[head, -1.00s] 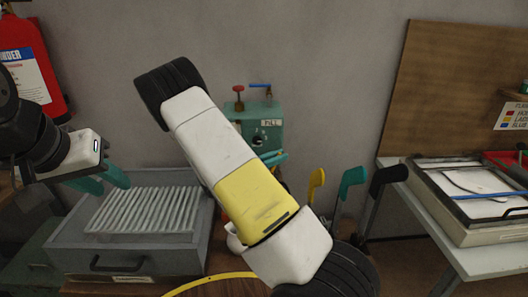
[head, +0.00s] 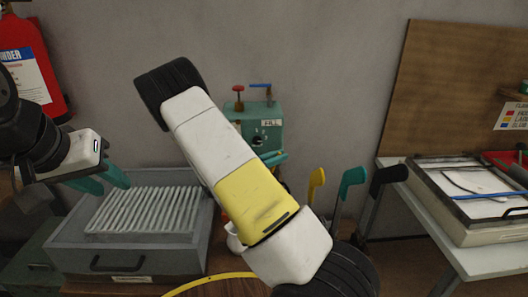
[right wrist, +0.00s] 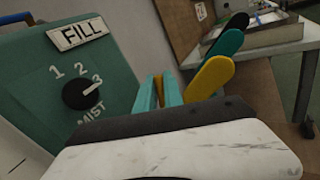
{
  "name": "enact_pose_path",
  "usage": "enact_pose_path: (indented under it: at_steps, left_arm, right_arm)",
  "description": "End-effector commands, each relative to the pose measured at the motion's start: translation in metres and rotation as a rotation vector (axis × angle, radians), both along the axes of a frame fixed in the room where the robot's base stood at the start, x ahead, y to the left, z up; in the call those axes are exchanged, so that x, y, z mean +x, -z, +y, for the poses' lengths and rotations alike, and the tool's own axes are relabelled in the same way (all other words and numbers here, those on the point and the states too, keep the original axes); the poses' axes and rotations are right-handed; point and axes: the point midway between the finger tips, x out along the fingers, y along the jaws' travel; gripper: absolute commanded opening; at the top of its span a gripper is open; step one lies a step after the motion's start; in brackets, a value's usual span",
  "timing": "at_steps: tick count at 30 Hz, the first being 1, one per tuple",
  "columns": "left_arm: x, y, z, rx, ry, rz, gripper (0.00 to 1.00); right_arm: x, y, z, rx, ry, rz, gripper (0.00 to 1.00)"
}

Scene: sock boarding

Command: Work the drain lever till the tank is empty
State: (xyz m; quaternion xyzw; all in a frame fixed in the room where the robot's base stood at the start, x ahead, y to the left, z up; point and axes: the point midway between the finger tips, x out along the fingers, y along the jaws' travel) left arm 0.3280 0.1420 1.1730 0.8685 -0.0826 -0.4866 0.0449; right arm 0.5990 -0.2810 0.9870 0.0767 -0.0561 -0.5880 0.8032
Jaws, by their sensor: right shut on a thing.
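My right gripper (head: 273,157) is partly hidden behind my own arm in the head view, beside the green box (head: 262,113) labelled FILL. In the right wrist view its teal fingers (right wrist: 160,92) are shut with something yellow between them; what this belongs to is unclear. No label shows which is the drain lever. My left gripper (head: 101,182) is open and empty above a grey box (head: 70,235) with a ribbed white top. No water level is visible.
The green box has a dial (right wrist: 90,93) pointing near 3, plus a red valve (head: 238,91) and a blue one (head: 261,86) on top. A fire extinguisher (head: 31,60) hangs at the left. A table (head: 450,247) with a framed tray stands at the right.

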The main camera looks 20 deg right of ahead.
Motion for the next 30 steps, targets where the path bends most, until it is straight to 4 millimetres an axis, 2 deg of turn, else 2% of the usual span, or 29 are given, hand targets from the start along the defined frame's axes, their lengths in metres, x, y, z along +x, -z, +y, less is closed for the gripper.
enact_pose_path:
  at_steps: [8, 14, 30]
  left_arm:
    - [0.000, 0.000, 0.000, 0.000, 0.000, 0.000, 0.36]
    - [0.000, 0.000, 0.000, 0.000, 0.000, 0.000, 0.36]
    - [0.000, 0.000, 0.000, 0.000, 0.000, 0.000, 0.36]
  right_arm:
    - [0.000, 0.000, 0.000, 0.017, -0.001, -0.005, 0.00]
    - [-0.001, 0.001, -0.004, 0.094, 0.000, -0.026, 0.00]
    - [-0.006, 0.018, -0.024, 0.551, 0.002, -0.146, 0.00]
